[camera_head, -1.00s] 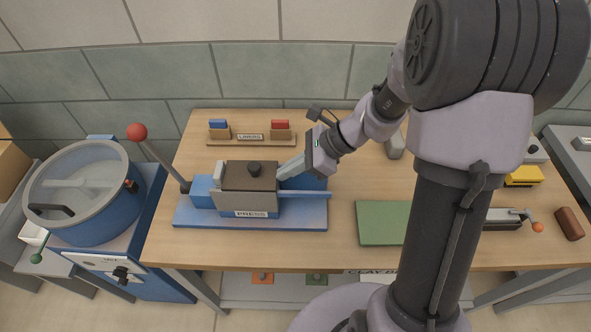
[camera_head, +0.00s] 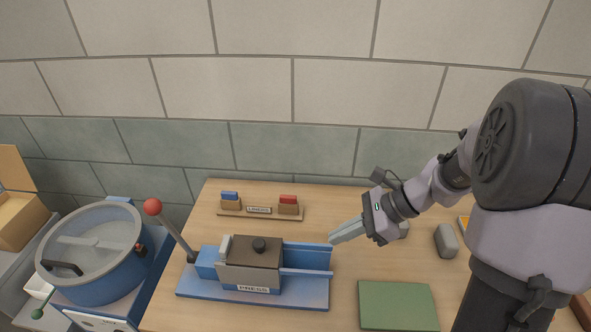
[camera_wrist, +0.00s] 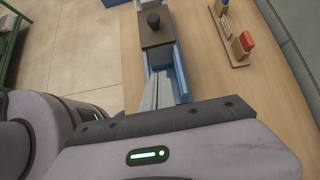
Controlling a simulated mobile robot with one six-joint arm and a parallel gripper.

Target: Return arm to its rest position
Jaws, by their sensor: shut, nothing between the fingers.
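My gripper (camera_head: 346,231) is shut and empty, to the right of the blue press (camera_head: 252,290) and raised above the table in the head view. In the wrist view its fingers (camera_wrist: 158,90) appear in front of the open end of the press trough (camera_wrist: 180,82). The press has a dark lid with a black knob (camera_head: 259,244) and a lever with a red ball (camera_head: 153,207) on its left. My arm reaches in from the right side of the head view.
A wooden table (camera_head: 350,277) carries a labelled rack (camera_head: 259,210) with blue and red pieces, a green mat (camera_head: 397,305) and a grey block (camera_head: 446,241). A blue mixing drum (camera_head: 100,262) stands left. A tiled wall (camera_head: 290,150) rises behind.

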